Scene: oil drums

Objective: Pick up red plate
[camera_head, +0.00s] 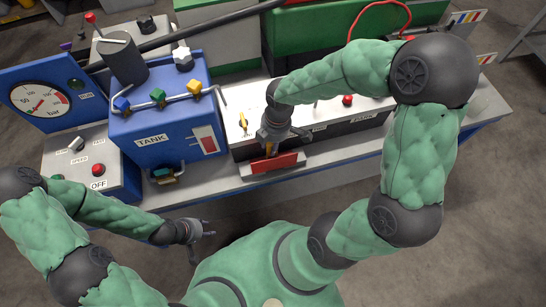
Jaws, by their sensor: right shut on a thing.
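The red plate (285,162) lies at the front of the bench, at the foot of the white-topped black unit (338,128). My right gripper (270,150) points down at the left part of the plate and is shut on it. The gripper hides some of the plate's upper edge, and I cannot tell whether the plate is lifted clear. My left gripper (202,231) hangs in front of the bench, apart from everything, with its fingers spread and empty.
The blue tank (150,145) with coloured valves stands left of the plate. A pressure gauge (40,99) and a grey OFF box (75,178) are further left. A red cable (385,8) loops at the back. The bench's front edge (340,172) is bare.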

